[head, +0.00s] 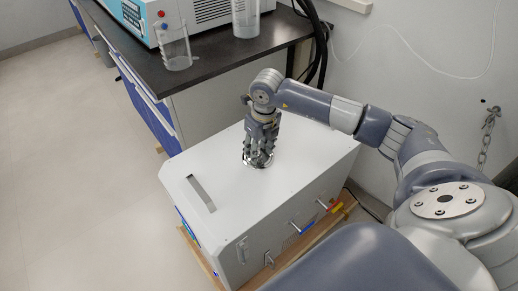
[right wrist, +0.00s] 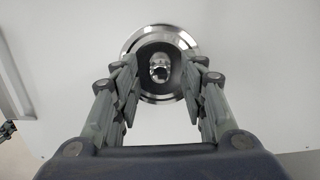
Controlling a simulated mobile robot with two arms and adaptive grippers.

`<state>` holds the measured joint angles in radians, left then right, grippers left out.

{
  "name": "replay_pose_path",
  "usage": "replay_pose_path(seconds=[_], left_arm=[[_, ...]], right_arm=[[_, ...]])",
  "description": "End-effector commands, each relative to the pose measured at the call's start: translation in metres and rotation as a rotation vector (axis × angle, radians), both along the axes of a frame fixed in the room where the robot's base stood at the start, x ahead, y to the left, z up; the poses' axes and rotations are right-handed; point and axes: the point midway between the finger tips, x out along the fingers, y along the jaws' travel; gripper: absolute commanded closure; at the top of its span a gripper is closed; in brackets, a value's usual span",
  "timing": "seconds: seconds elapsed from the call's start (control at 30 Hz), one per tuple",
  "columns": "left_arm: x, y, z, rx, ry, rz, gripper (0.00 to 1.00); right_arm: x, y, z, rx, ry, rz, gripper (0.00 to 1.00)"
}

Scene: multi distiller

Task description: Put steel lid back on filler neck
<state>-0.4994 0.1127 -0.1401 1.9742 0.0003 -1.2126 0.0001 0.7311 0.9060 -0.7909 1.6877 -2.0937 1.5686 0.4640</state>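A round steel piece with a bright rim (right wrist: 160,32) lies under my right gripper in the right wrist view. Its middle looks dark, with a small shiny spot. Its rim also shows at the gripper's foot in the head view (head: 258,163), on the white cabinet. My right gripper (head: 259,155) points straight down there. In the right wrist view its fingers (right wrist: 160,70) are apart, on either side of the dark middle. Whether they touch or grip it cannot be told. Lid and filler neck cannot be told apart under the fingers. My left gripper is out of view.
The white cabinet (head: 235,200) has a slot-like handle (head: 202,192) on its top, left of the gripper. A dark bench (head: 215,65) behind it carries glass beakers (head: 175,48) and a blue-white device (head: 150,18). Open floor (head: 70,150) lies to the left.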

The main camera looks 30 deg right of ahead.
Motion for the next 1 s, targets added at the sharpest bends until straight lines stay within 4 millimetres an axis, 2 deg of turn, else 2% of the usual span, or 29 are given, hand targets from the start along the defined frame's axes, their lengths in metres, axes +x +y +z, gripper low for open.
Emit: replay_pose_path(seconds=[0.4,0.53,0.7,1.0], left_arm=[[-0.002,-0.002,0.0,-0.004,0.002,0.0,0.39],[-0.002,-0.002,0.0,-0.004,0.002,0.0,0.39],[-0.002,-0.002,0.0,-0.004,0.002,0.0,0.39],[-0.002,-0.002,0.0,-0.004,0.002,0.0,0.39]], right_arm=[[-0.008,-0.001,0.082,0.0,-0.006,0.0,0.61],[-0.011,-0.002,0.101,-0.001,-0.004,0.0,0.61],[-0.013,-0.002,0.113,-0.001,-0.001,-0.001,0.61],[-0.014,-0.002,0.114,-0.001,-0.001,-0.001,0.61]])
